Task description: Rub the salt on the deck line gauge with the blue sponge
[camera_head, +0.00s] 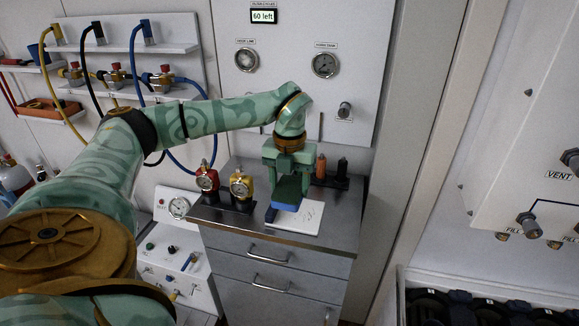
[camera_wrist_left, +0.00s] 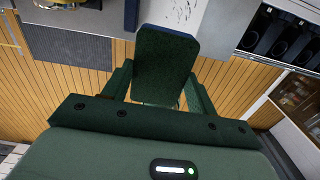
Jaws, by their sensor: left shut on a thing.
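My left gripper (camera_head: 287,190) points down above the metal counter and is shut on the blue sponge (camera_head: 285,207). The sponge's blue lower edge shows below the fingers. In the left wrist view the sponge (camera_wrist_left: 165,65) is a dark green pad with a blue edge, held between both fingers of the left gripper (camera_wrist_left: 165,90). The deck line gauge (camera_head: 246,60) is the left round dial on the wall panel, apart from and above the gripper. Its face looks pale, but salt on it is too small to make out. My right gripper is not in view.
A white sheet (camera_head: 304,217) lies on the counter (camera_head: 335,240).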

